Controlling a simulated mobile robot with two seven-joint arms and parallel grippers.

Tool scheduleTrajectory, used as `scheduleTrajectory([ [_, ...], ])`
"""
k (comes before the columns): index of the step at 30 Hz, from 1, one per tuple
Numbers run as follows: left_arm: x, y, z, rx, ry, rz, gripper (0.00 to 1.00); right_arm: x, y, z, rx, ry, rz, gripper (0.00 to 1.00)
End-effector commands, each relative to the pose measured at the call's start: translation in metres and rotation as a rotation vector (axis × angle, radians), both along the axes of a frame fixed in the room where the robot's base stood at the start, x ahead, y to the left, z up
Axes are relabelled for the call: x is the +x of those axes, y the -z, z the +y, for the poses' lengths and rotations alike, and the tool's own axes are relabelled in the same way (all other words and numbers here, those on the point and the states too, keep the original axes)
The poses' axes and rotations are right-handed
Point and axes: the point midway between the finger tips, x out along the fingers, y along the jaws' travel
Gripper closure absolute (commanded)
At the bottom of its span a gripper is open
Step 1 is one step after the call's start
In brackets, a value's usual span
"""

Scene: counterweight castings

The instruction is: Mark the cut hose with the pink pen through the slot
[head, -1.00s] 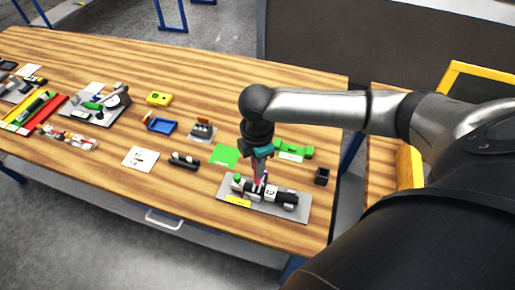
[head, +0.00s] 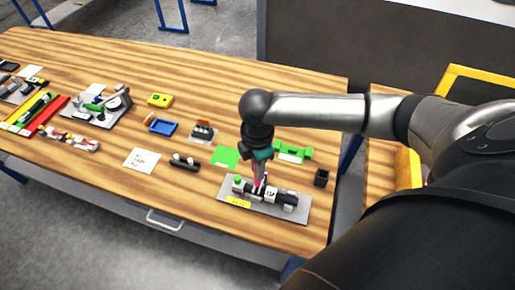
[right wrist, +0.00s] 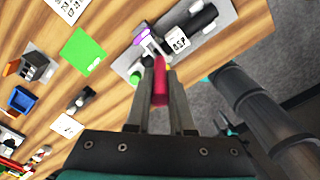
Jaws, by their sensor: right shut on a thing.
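My right gripper (head: 260,170) is shut on the pink pen, above the grey plate (head: 228,198) near the right front of the table. The pink pen (right wrist: 160,82) points down, with its tip close to the white slotted piece on the plate. Whether the tip touches anything I cannot tell. A black hose (head: 288,198) lies along the plate, with a white lettered label (right wrist: 178,40) around it. A purple patch (right wrist: 143,36) shows at the slotted piece in the right wrist view. The fingers partly hide the slot. My left gripper is not in view.
A green card (head: 225,156), a green block (head: 294,152) and a small dark open box (head: 321,177) lie near the plate. A black piece (head: 184,161) and a white paper (head: 141,161) lie left. Other fixtures fill the table's far left. The table's front edge is close to the plate.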

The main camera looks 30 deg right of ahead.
Motion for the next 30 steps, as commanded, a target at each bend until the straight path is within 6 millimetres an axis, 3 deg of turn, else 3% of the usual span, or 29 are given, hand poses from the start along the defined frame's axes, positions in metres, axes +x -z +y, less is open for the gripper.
scheduleTrajectory([
  [30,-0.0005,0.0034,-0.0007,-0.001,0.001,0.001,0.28,0.0001,0.0082,-0.0001,0.000,0.000,0.000,1.00],
])
